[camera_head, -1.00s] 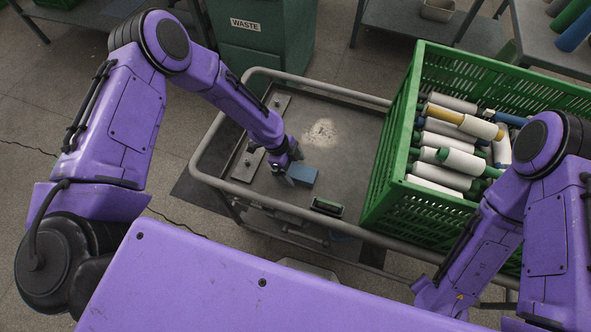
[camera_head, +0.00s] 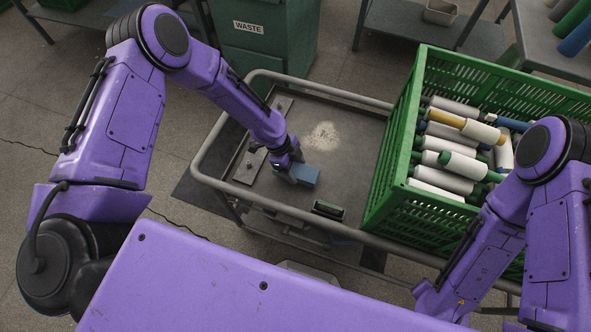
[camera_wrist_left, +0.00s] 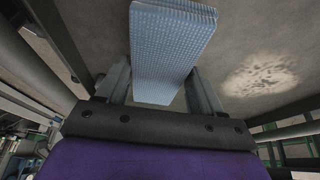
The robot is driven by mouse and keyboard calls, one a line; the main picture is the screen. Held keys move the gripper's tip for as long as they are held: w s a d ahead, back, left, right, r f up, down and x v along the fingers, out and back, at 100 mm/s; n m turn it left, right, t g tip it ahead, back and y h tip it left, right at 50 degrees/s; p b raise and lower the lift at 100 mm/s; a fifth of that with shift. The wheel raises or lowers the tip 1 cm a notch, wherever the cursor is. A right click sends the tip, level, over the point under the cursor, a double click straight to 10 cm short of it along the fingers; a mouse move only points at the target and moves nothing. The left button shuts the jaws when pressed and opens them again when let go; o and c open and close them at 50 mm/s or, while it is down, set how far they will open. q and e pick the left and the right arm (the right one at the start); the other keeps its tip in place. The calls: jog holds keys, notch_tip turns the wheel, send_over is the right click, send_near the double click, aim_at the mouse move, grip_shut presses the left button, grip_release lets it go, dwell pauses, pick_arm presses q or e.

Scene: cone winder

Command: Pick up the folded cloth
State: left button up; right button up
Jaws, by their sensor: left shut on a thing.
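The folded cloth (camera_head: 307,175) is a small blue block-like bundle at the left part of the grey cart top. In the left wrist view the cloth (camera_wrist_left: 170,48) shows a woven light-blue surface and sits between the two fingers. My left gripper (camera_head: 292,172) is shut on the cloth, and the same gripper (camera_wrist_left: 163,88) shows a finger on each side of it. I cannot tell whether the cloth is clear of the cart top. My right arm comes in from the right in the head view, but its fingers are not visible.
The grey cart (camera_head: 350,165) has a raised tube rail. A green crate (camera_head: 392,150) of yarn cones stands on its right part. A small dark green-edged object (camera_head: 328,210) lies at the front edge. A pale dusty patch (camera_head: 323,137) lies behind the cloth. A green waste bin (camera_head: 262,50) stands behind.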

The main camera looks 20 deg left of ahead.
pick_arm(q)
jog(key=s+d+r, duration=0.2)
jog(key=s+r, duration=0.1)
jog(key=s, duration=0.1)
jog(key=s+d+r, duration=0.2)
jog(key=s+r, duration=0.2)
jog(key=s+d+r+b, duration=0.1)
jog(key=s+d+r, duration=0.1)
jog(key=s+r, duration=0.2)
jog(key=shift+s+d+r, duration=0.1)
jog(key=shift+s+d, duration=0.1)
jog(key=shift+d, duration=0.2)
